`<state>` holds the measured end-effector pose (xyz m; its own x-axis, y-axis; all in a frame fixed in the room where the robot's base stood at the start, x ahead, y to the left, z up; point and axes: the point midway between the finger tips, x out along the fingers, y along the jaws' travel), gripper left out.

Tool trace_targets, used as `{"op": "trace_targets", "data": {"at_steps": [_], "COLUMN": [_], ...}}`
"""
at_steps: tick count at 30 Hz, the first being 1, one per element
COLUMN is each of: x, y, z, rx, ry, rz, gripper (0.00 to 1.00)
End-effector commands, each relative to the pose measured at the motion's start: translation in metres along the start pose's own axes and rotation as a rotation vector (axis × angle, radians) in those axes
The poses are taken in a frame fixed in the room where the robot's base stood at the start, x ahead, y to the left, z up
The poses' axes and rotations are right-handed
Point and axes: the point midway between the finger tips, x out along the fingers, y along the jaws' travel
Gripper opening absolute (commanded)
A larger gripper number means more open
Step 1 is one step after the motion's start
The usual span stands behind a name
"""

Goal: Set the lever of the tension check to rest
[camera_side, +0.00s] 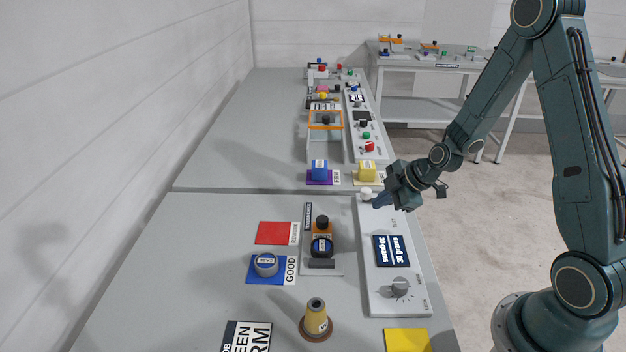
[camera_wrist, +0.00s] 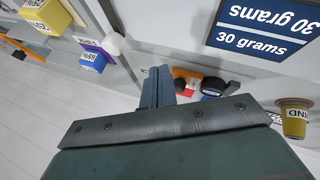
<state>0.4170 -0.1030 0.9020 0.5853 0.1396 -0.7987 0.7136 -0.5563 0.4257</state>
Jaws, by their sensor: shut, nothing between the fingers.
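The tension check is a pale panel (camera_side: 408,300) at the table's right edge, with a dark display reading 30 grams, a grey dial (camera_side: 399,287) and a TEST label. A white lever knob (camera_side: 366,193) stands at its far end; in the wrist view the white knob (camera_wrist: 113,43) is up and left of my fingers. My gripper (camera_side: 378,202) is shut and empty, just right of the knob in the side view. I cannot tell whether they touch. The wrist view shows the closed fingers (camera_wrist: 158,90) and the display (camera_wrist: 262,30). The lever's shaft is largely hidden.
A blue block (camera_side: 319,171) and yellow block (camera_side: 367,171) sit beyond the knob. The table's left side is clear.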

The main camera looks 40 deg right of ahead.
Motion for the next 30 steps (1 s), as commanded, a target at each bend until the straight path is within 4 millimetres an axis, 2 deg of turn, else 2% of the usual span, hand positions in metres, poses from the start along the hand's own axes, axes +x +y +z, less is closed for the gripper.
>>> {"op": "trace_targets", "data": {"at_steps": [9,15,30], "x": [-0.035,-0.05,-0.058], "y": [-0.004,-0.006,-0.008], "z": [-0.006,-0.008,-0.009], "rx": [0.0,0.001,0.001], "ry": [0.0,0.001,0.0], "rz": [0.003,0.001,-0.001], "gripper": [0.0,0.0,0.0]}}
